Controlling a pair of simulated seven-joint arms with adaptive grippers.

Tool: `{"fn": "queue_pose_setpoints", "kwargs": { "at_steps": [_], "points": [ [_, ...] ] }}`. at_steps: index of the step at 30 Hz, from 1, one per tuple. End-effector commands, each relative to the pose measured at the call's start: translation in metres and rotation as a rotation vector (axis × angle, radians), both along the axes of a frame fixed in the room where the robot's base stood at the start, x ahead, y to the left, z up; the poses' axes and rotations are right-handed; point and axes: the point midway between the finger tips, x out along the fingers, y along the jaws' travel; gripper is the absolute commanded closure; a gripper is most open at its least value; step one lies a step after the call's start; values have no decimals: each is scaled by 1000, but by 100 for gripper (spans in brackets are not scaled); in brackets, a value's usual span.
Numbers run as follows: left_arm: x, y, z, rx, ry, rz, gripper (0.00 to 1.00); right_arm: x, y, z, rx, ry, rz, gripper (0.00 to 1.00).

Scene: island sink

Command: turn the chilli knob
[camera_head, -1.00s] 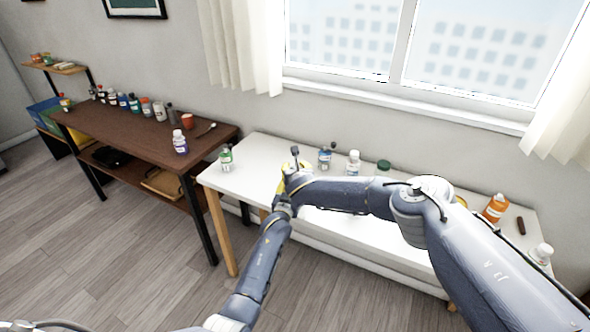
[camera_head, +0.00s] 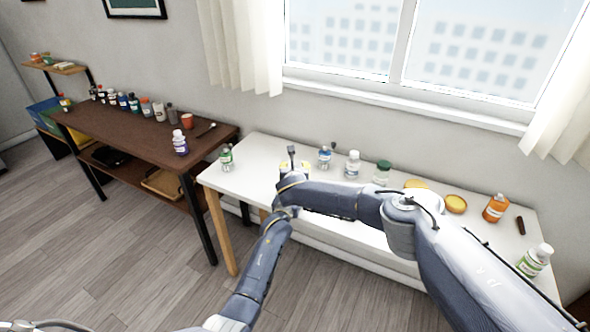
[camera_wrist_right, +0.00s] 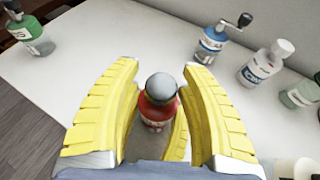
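A small red bottle (camera_wrist_right: 155,110) with a rounded grey knob (camera_wrist_right: 161,87) on top stands upright on the white table in the right wrist view. Its label is too small to read. My right gripper (camera_wrist_right: 158,68) is open, its yellow fingers on either side of the bottle and knob, with a narrow gap visible on each side. In the head view my right gripper (camera_head: 291,170) is over the table's left part, and the red bottle is hidden there. My left gripper does not show.
On the white table (camera_head: 262,150) a green-labelled bottle (camera_head: 226,158) stands left. A blue crank-handled grinder (camera_head: 325,157), white bottle (camera_head: 352,164) and green-lidded jar (camera_head: 382,172) stand behind right. An orange bottle (camera_head: 495,207) stands far right. A brown table (camera_head: 150,140) adjoins left.

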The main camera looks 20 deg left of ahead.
Motion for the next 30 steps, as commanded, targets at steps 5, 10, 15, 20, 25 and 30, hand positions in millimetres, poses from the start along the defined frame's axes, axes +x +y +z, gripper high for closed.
{"fn": "queue_pose_setpoints", "kwargs": {
  "at_steps": [5, 10, 15, 20, 25, 30],
  "points": [
    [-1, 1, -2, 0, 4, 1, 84, 0, -1, -1, -1, 1, -1, 44],
    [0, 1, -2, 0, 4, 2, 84, 0, -1, -1, -1, 2, -1, 44],
    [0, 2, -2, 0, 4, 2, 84, -3, -2, -1, -1, 3, -1, 44],
    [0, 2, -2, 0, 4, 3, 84, -12, -4, 3, -1, 4, 0, 44],
    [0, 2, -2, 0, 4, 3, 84, -28, -9, 10, 0, 4, 1, 44],
    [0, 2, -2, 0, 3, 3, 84, -45, -14, 18, 1, 2, 1, 44]
  ]
}}
